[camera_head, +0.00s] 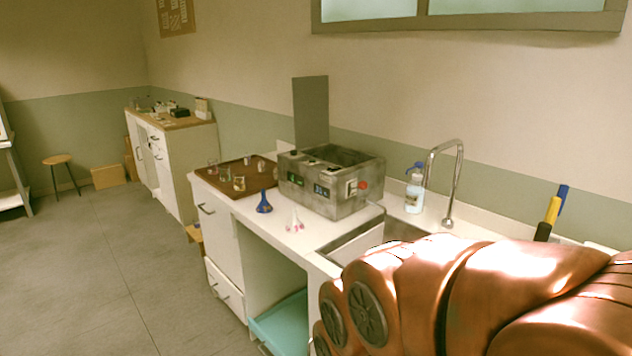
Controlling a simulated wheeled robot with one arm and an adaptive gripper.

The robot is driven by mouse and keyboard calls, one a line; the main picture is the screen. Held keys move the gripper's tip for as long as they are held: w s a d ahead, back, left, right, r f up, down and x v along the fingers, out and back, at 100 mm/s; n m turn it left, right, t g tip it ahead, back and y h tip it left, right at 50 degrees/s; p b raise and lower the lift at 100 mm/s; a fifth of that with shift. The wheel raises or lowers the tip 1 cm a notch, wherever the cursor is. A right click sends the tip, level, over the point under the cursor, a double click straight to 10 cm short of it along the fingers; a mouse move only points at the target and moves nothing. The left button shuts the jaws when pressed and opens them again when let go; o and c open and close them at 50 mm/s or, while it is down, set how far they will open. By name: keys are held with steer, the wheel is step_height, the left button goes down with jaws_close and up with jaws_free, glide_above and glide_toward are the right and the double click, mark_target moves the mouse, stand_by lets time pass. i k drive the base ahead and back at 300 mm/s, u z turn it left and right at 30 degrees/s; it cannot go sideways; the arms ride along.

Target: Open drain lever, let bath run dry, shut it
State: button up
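The grey metal bath (318,196) stands on the white counter, left of the sink. Its open top shows a dark inside; I cannot see whether there is liquid in it. A grey upright panel (311,112) rises behind the bath. My copper-coloured arm fills the lower right, apart from the bath in the picture. My gripper is not visible.
A brown tray (222,182) with small glass vessels lies left of the bath. A blue flask (264,203) and a pink-and-clear item (294,219) stand in front. A wash bottle (414,190) and tall faucet (456,180) stand right, by the sink (400,231). A teal bin (283,325) sits below.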

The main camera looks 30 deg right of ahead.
mark_target(362, 184)
steer(key=z, duration=0.05)
steer(key=i, duration=1)
steer(key=z, duration=0.4)
